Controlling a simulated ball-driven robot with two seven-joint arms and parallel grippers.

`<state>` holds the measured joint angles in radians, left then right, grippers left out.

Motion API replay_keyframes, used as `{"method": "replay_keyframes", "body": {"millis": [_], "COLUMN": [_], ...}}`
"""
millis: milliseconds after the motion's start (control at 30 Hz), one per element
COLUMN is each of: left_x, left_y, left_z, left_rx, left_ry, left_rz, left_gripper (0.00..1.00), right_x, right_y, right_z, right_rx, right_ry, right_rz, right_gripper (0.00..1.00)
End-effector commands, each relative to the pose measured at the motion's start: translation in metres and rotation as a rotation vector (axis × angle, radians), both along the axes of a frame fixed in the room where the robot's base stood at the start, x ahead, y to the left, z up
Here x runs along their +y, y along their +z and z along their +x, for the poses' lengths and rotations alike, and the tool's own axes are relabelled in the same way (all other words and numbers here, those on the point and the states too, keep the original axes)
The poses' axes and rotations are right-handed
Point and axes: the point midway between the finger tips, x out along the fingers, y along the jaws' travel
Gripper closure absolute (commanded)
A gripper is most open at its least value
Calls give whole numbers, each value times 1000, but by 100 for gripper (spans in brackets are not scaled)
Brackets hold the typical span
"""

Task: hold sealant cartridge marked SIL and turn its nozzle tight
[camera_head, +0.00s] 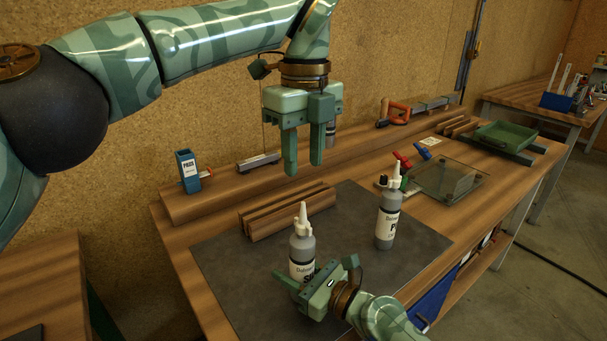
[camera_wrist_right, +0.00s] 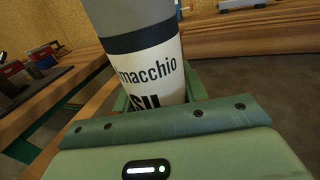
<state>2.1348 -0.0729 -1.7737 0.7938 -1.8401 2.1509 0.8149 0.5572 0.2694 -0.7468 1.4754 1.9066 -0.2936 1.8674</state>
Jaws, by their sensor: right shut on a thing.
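The sealant cartridge marked SIL (camera_head: 301,249) stands upright on the dark mat, grey with a white label and a pale pointed nozzle (camera_head: 303,215) on top. My right gripper (camera_head: 313,273) is shut on its lower body. In the right wrist view the label (camera_wrist_right: 147,68) faces the camera, with "macchio" and part of "SIL" readable; its top and nozzle are out of that view. My left gripper (camera_head: 304,170) hangs fingers down in the air, above and behind the cartridge, open and empty. Whether the nozzle is tight cannot be seen.
A similar cartridge (camera_head: 387,222), label starting with P, stands to the right. Wooden strips (camera_head: 287,212) lie behind the SIL cartridge. A glass pane (camera_head: 450,181), red and blue clamps (camera_head: 403,160) and a green tray (camera_head: 505,136) are farther right. Bare mat (camera_head: 225,270) lies at left.

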Motion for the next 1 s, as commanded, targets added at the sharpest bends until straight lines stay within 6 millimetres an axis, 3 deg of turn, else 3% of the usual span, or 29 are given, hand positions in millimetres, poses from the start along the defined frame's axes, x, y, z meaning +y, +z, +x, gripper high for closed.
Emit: {"method": "replay_keyframes", "body": {"millis": [367, 400, 467, 767, 1000], "left_x": [0, 0, 0, 0, 0], "left_y": [2, 2, 2, 2, 2], "left_z": [0, 0, 0, 0, 0], "left_rx": [-1, -1, -1, -1, -1], "left_ry": [0, 0, 0, 0, 0], "left_rz": [-1, -1, -1, -1, -1], "left_gripper": [64, 64, 64, 64, 64], "right_x": [0, 0, 0, -2, -33], "right_y": [1, 1, 1, 0, -1], "right_z": [0, 0, 0, -1, -24], "right_rx": [-1, -1, -1, 0, 1], "right_ry": [0, 0, 0, 0, -1], "right_rz": [2, 2, 2, 0, -2], "right_gripper": [90, 47, 32, 32, 32]}}
